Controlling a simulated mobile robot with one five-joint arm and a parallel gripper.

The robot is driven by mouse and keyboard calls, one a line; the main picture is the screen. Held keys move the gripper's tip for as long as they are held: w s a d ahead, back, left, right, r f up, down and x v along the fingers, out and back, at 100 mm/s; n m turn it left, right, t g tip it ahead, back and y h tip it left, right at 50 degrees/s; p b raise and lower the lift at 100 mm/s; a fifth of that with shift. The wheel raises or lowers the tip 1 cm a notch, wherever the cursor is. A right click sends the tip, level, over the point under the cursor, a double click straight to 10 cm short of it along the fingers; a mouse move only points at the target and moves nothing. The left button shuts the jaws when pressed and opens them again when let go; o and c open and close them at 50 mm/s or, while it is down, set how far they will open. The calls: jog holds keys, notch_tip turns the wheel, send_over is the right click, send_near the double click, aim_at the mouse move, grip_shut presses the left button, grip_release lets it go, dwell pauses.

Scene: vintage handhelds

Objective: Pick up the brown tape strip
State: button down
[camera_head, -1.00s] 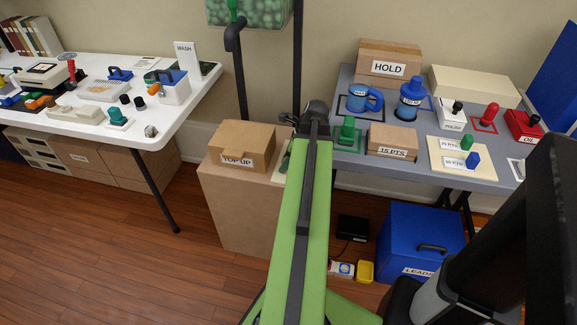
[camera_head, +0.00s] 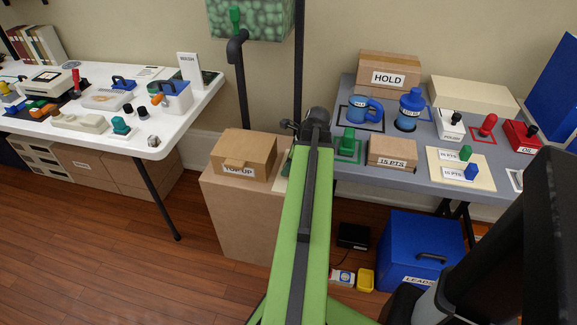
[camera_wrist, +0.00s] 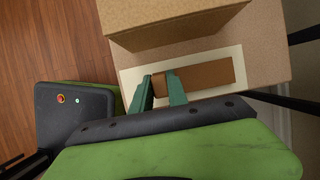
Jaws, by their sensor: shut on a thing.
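The brown tape strip (camera_wrist: 205,74) lies along a cream mat (camera_wrist: 133,78) in the wrist view. My gripper (camera_wrist: 161,84) has its two teal fingers shut on the strip's left end. The strip's right part extends past the right finger and appears to lie over the mat; I cannot tell whether it is lifted. In the head view my green arm hides the strip and most of the gripper.
A cardboard box labelled TOP UP (camera_head: 243,155) stands beside the mat on a brown pedestal (camera_head: 235,215); the box also shows close above the strip in the wrist view (camera_wrist: 165,22). A grey table (camera_head: 345,98) with several objects is right, a white table (camera_head: 150,146) left.

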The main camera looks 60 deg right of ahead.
notch_tip(320, 180, up, 9)
jog(key=p, duration=0.7)
jog(key=shift+f+p, duration=0.1)
jog(key=shift+p, duration=0.3)
jog(key=shift+r+p, duration=1.95)
notch_tip(320, 180, up, 5)
jog(key=p, duration=0.5)
jog(key=shift+s, duration=0.15)
notch_tip(320, 180, up, 14)
jog(key=p, duration=1.4)
notch_tip(320, 180, down, 10)
jog(key=b, duration=0.9)
jog(key=shift+r, duration=0.25)
